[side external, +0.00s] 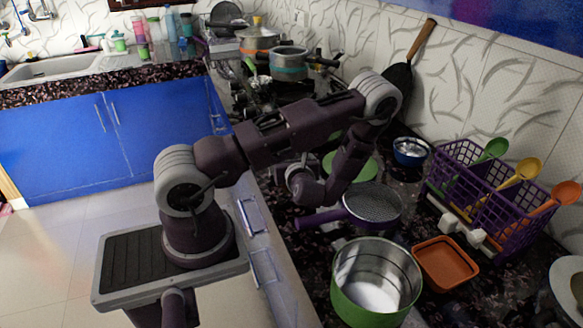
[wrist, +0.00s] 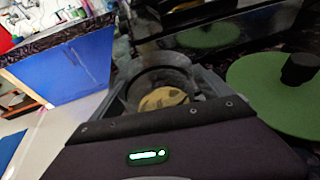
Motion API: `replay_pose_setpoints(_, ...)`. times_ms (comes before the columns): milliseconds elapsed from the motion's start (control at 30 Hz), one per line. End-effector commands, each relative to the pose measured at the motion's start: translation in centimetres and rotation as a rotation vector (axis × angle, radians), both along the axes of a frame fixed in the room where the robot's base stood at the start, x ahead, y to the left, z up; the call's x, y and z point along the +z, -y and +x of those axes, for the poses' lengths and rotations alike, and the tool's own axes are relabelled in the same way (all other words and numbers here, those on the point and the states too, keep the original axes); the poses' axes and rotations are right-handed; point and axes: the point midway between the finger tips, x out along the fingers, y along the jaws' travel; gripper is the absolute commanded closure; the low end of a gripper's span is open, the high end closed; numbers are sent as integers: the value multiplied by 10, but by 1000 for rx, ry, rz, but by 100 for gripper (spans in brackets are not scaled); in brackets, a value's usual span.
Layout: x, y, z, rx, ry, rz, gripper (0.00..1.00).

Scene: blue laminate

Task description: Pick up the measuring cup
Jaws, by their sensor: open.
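In the wrist view, a round, see-through grey vessel (wrist: 160,98) with a yellowish, dark-spotted bottom sits between my fingers; it looks like the measuring cup. My gripper (wrist: 163,76) is open, with one finger on either side of it. I cannot tell whether the fingers touch it. In the side view my gripper (side external: 308,186) is low over the dark counter, and I cannot make out the cup there; my arm hides much of that area.
A green lid (wrist: 280,92) with a black knob lies right of my gripper. In the side view, a purple-handled strainer (side external: 373,205), green pot (side external: 375,283), orange dish (side external: 445,263), blue bowl (side external: 410,151) and purple basket (side external: 485,200) crowd the counter. A stove with pots (side external: 289,65) stands behind.

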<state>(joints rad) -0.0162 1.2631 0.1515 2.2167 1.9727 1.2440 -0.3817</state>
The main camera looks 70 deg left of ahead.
Motion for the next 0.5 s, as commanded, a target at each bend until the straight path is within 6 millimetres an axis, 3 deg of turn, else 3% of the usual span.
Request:
replay_pose_setpoints(200, 0, -2, 1, 0, 0, 0, 10)
replay_pose_setpoints(500, 0, -2, 1, 0, 0, 0, 67)
